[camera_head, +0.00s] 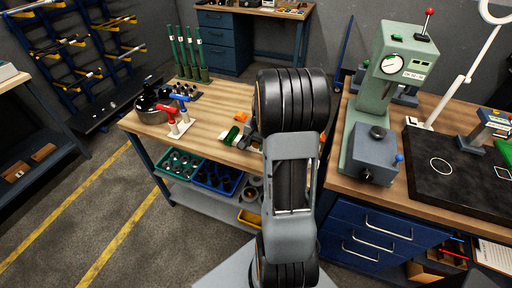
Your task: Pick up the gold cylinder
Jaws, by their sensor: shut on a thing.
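I cannot make out the gold cylinder anywhere in the head view. My own arm rises through the middle of the picture and covers part of the wooden workbench (213,98). My gripper is hidden behind the arm, so its fingers and anything between them do not show. A small grey and dark part shows at the arm's left edge, over the bench's right side. I cannot tell what it belongs to.
On the bench are green rods (187,55), a round dark pot (153,112), red and blue-handled tools (172,120) and a green block (231,135). A green press (390,85) stands right. Floor is clear at left.

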